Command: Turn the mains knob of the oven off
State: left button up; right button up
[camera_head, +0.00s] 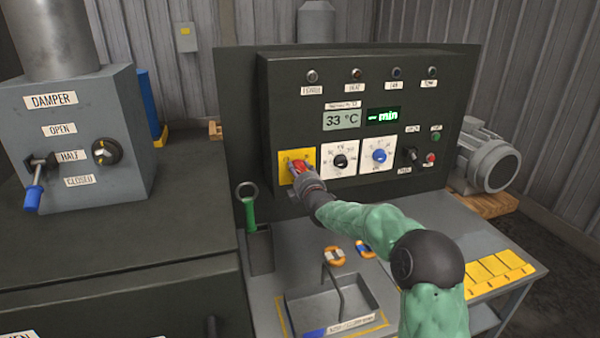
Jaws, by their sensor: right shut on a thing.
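The mains knob (298,165) is red and sits on a yellow plate (284,170) at the lower left of the dark oven control panel (285,110). My right gripper (303,174) is at this knob, shut on it. The gripper hides most of the knob, so its pointing direction cannot be read. My right arm reaches in from the lower right. The panel display (342,119) reads 33 °C, and a green display (383,115) beside it shows "min". My left gripper is not in view.
A black dial (340,161) and a blue dial (379,155) sit right of the mains knob. A black switch (411,156) is further right. A green-handled tool (249,208) stands in a holder left of my arm. The damper box (75,130) is at the left.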

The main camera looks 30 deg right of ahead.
jog(key=shift+a+f, duration=0.1)
jog(key=shift+a, duration=0.1)
jog(key=o, duration=1)
jog(key=shift+o, duration=0.4)
jog(key=shift+w+a, duration=0.15)
jog(key=shift+s, duration=0.2)
jog(key=v, duration=1.1)
jog(key=shift+s, duration=0.35)
